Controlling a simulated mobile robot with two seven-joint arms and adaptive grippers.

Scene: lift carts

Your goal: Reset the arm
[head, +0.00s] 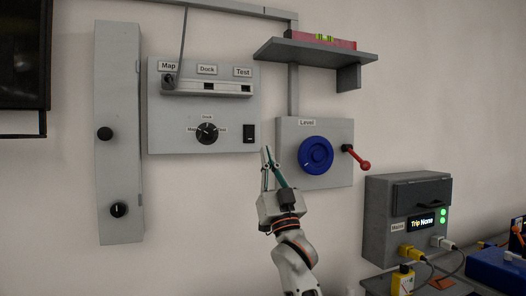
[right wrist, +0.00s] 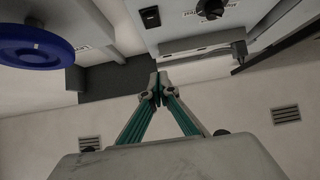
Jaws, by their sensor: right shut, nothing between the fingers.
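My right gripper (head: 268,158) is raised in front of the wall, between the selector panel and the level panel in the head view. Its fingertips meet and hold nothing; in the right wrist view the closed fingers (right wrist: 157,88) also show. The selector panel (head: 170,138) carries a black knob (head: 207,132), a black rocker switch (head: 249,132) and Map, Dock and Test labels. The level panel (head: 340,178) has a blue dial (head: 316,155) and a red-handled lever (head: 358,157) that points down to the right. My left gripper is not in view.
A shelf (head: 318,52) with a red spirit level (head: 322,40) juts out above the level panel. A grey box (head: 378,215) with a "Trip None" display (head: 421,221) stands at the lower right, with yellow and white plugs. A tall grey panel (head: 118,170) with black knobs is at left.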

